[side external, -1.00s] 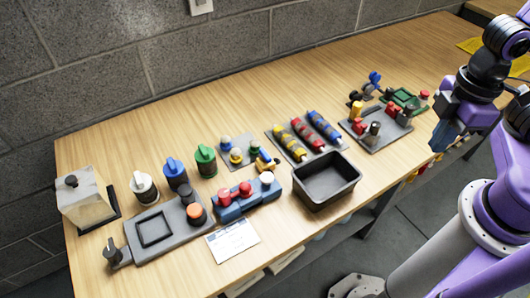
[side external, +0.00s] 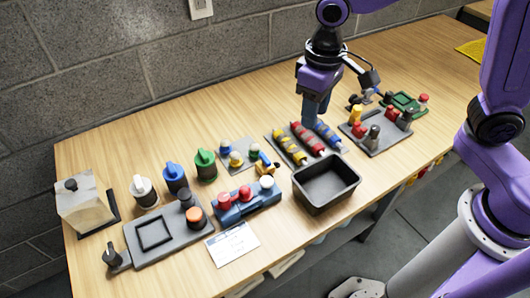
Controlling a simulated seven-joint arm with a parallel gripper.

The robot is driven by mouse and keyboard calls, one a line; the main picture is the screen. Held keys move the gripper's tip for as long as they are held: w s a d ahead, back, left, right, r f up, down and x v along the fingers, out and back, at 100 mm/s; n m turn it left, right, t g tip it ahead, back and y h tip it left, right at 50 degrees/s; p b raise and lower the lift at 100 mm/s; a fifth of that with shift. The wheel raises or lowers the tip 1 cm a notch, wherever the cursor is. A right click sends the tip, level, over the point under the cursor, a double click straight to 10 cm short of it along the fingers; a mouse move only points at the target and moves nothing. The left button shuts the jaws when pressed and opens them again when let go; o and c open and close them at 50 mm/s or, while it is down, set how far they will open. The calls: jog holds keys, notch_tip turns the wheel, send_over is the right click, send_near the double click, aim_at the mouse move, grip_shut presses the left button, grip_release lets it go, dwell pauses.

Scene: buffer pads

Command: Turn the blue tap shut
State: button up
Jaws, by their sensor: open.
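A blue tap-like knob (side external: 175,177) with a raised handle stands at the left, between a white one (side external: 143,191) and a green one (side external: 205,165). Another blue piece (side external: 328,134) lies in a row beside a red one (side external: 307,139) and a yellow one (side external: 290,146) on a grey plate. Its shape is too small to read, so I cannot tell for certain which blue part is the tap. My gripper (side external: 314,122) points down over the red and blue pieces and partly hides them. It is open; I see nothing held. Contact cannot be told.
A black tray (side external: 348,192) stands in front of the row. A blue block with red and white knobs (side external: 246,204), a grey panel (side external: 160,250) and a white card (side external: 233,243) lie left of it. A grey board with colored knobs (side external: 360,144) is at the right. The back of the table is clear.

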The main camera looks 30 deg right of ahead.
aim_at(265, 157)
jog(key=w+a+f+m, duration=0.2)
jog(key=w, duration=0.3)
jog(key=w+a+f+m, duration=0.2)
jog(key=w+a+m, duration=0.1)
jog(key=w, duration=0.3)
notch_tip(265, 157, down, 17)
jog(key=shift+s+f, duration=0.1)
grip_shut()
